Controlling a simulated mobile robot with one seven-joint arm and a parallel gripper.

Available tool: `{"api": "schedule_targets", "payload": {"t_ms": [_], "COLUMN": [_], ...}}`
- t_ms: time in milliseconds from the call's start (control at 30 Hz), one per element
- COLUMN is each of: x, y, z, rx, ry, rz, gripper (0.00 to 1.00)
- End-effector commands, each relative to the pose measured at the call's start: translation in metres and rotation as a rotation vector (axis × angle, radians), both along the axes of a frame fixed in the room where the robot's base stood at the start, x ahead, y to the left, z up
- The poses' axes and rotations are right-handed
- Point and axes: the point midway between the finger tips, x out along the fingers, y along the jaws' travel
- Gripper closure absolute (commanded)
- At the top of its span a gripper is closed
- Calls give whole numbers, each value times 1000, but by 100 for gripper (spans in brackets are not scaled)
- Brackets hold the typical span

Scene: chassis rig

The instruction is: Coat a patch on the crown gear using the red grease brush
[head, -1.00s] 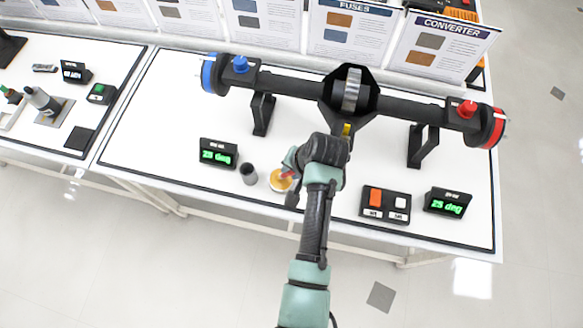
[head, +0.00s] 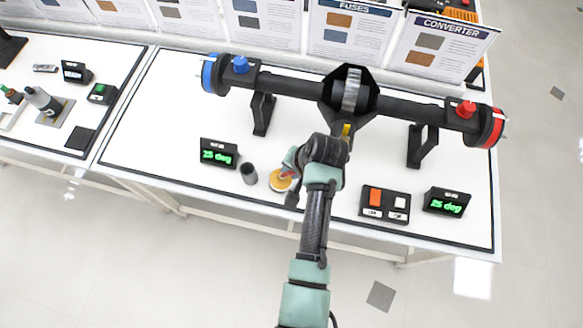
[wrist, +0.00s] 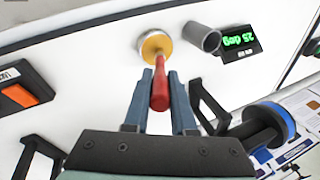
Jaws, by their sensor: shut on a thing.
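The red grease brush (wrist: 160,92) is held between the blue-grey fingers of my gripper (wrist: 159,78), which is shut on its handle. In the head view my gripper (head: 293,160) is over the front of the bench, and the brush shows as a small bit of red (head: 285,174). The brush's far end reaches the yellow grease in a round, pale-rimmed pot (wrist: 154,47); I cannot tell how deep it sits. The pot also shows in the head view (head: 279,187). The silver crown gear (head: 352,88) sits in the open black housing of the axle, behind my gripper.
A dark grey cup (head: 249,174) stands just left of the pot. The axle rests on two black stands (head: 262,115). Green displays (head: 218,155) and a switch box (head: 385,204) line the bench front. Upright boards (head: 440,48) close off the back.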

Motion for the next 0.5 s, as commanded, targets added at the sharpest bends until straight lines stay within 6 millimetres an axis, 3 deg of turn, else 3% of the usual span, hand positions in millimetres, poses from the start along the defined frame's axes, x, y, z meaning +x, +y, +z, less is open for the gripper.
{"api": "schedule_targets", "payload": {"t_ms": [167, 500], "x": [-2, -1], "y": [0, 0], "z": [0, 26], "rx": [-1, 0], "ry": [6, 4], "rz": [0, 1], "gripper": [100, 100]}}
